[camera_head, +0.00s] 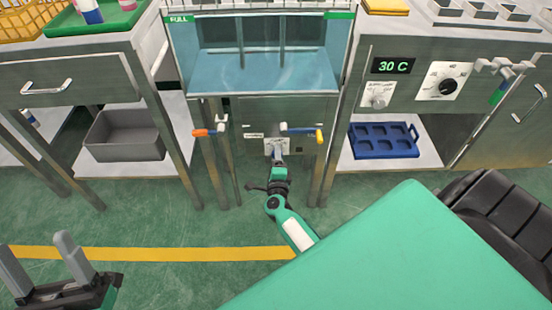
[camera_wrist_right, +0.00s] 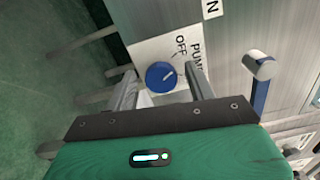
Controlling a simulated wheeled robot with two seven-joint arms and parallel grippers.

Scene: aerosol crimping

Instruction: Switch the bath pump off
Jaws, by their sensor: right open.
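The bath pump knob (camera_wrist_right: 161,75) is a round blue knob on a white plate (camera_wrist_right: 150,50) marked OFF and PUMP. Its white pointer line slants to the upper right in the right wrist view; which mark it meets is unclear. My right gripper (camera_wrist_right: 161,80) is open, one finger on each side of the knob; contact is not clear. In the head view my right gripper (camera_head: 277,152) is at the panel under the bath (camera_head: 265,75) and hides the knob. My left gripper (camera_head: 42,265) is open and empty at the lower left, away from the panel.
A lever with an orange handle (camera_head: 206,132) and one with a yellow end (camera_head: 318,135) flank the pump panel closely. A grey bin (camera_head: 125,135) and a blue tray (camera_head: 384,140) sit on side shelves. A 30 C display (camera_head: 393,66) is at right.

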